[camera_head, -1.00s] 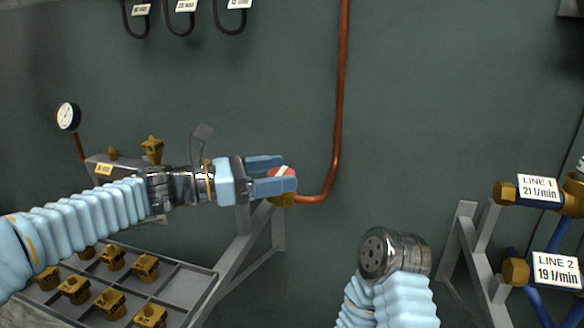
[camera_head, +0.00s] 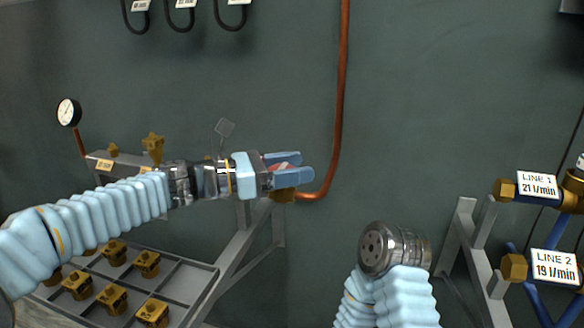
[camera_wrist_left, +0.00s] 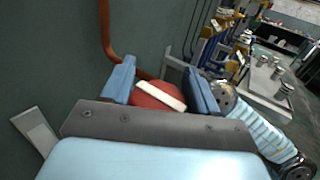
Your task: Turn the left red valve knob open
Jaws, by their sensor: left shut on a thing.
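The red valve knob (camera_head: 281,166) with a pale bar across it sits at the lower end of a copper pipe. It is mostly hidden by my fingers in the head view. In the left wrist view, the red knob (camera_wrist_left: 150,99) and its white bar show between the two blue fingers. My left gripper (camera_head: 296,168) is shut on the knob, with its fingertips reaching past it. My right arm ends in a bare round metal flange (camera_head: 376,249) at the lower middle, with no gripper fingers visible on it.
A copper pipe (camera_head: 341,120) runs up the dark green wall. A grey tray (camera_head: 200,276) holds several brass fittings at lower left. A pressure gauge (camera_head: 69,112) is on the left. LINE 1 (camera_head: 537,186) and LINE 2 (camera_head: 556,266) labels mark valves on the right.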

